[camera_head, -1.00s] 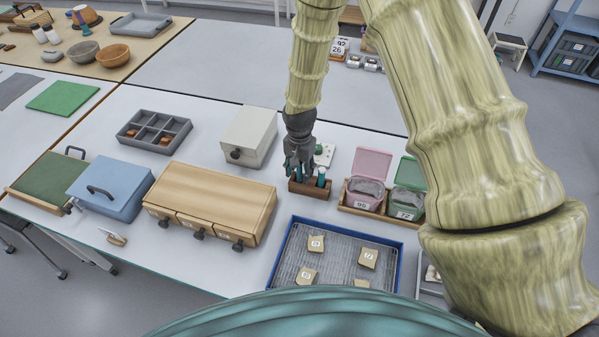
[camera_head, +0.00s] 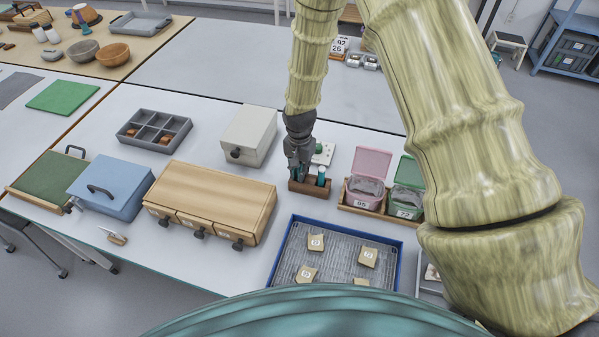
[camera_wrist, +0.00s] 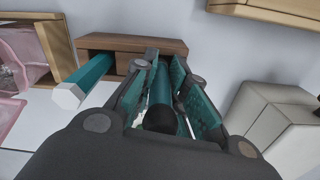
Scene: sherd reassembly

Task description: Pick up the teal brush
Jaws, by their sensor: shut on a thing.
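My gripper (camera_head: 299,172) points down over a small brown wooden holder (camera_head: 310,188) on the white table. In the wrist view my gripper (camera_wrist: 162,88) is shut on a teal brush (camera_wrist: 160,92), with a finger on each side of its handle. The brush's lower end is hidden by the fingers and the holder (camera_wrist: 160,43). A second teal handle with a pale hexagonal end (camera_wrist: 88,78) stands to the left in the wrist view. It also shows right of my gripper in the head view (camera_head: 321,175).
A pink bin (camera_head: 369,180) and a green bin (camera_head: 406,188) stand right of the holder. A blue-rimmed tray (camera_head: 274,268) with sherds lies in front. A white box (camera_head: 249,136) and a wooden drawer unit (camera_head: 225,185) stand to the left.

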